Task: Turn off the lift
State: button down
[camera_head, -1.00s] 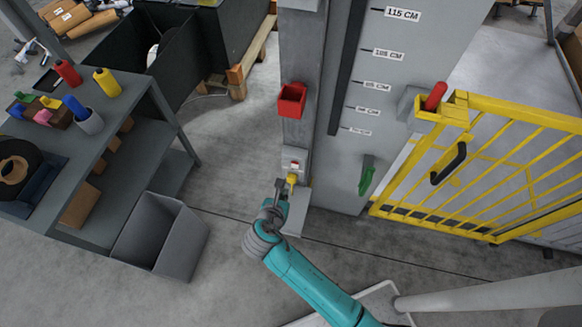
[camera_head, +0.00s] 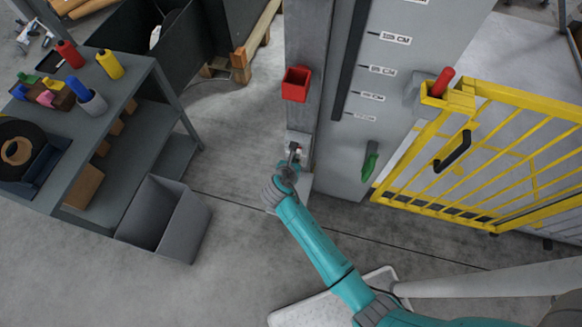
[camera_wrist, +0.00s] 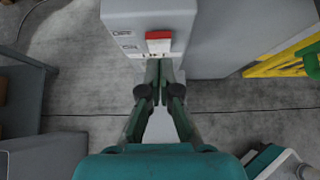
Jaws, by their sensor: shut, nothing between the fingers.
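The lift's control box (camera_wrist: 150,20) is a grey box on the column, with a red switch (camera_wrist: 158,38) in a white surround and dark lettering below it that seems to read LIFT. In the head view the box (camera_head: 298,137) shows low on the column, and my gripper covers the switch there. My gripper (camera_wrist: 158,72) is shut and empty, its fingertips just below the red switch and over the lower edge of the label. I cannot tell whether they touch the box. In the head view my gripper (camera_head: 293,150) is in front of the box.
A red holder (camera_head: 295,84) is on the column above the box. A green handle (camera_head: 369,160) is on the scale panel to the right, beside a yellow gate (camera_head: 480,150). A grey bin (camera_head: 160,220) and a workbench (camera_head: 120,105) stand to the left.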

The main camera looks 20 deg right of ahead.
jog(key=shift+w+d+r, duration=0.1)
jog(key=shift+w+d, duration=0.4)
jog(key=shift+w, duration=0.15)
jog(key=shift+w+d+r, duration=0.1)
jog(key=shift+w+d, duration=0.05)
jog(key=shift+w, duration=0.1)
jog(key=shift+r, duration=0.2)
jog(key=shift+r, duration=0.6)
